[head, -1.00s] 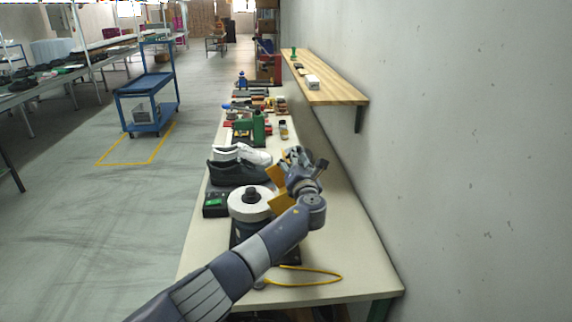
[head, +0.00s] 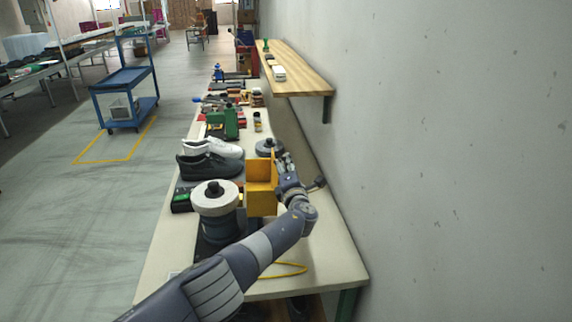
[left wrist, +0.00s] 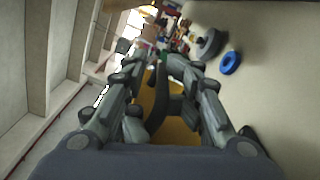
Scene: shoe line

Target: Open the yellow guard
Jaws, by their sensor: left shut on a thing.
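The yellow guard (head: 262,172) stands on the bench beside the bench machine (head: 222,225) with its pale round wheel (head: 214,192). In the head view it looks like a box with an upright plate and an open-looking top. My left gripper (head: 284,166) is at its right side. In the left wrist view the fingers (left wrist: 168,72) are closed around a dark curved bar (left wrist: 158,108), which looks like the guard's handle, with the yellow guard plate (left wrist: 178,132) behind it. My right gripper is out of view.
A black shoe (head: 208,167) and a white shoe (head: 222,148) lie left of the guard. A grey wheel (head: 268,146) sits just behind it. A yellow cable (head: 290,269) lies near the bench's front. The wall and wooden shelf (head: 300,82) bound the right.

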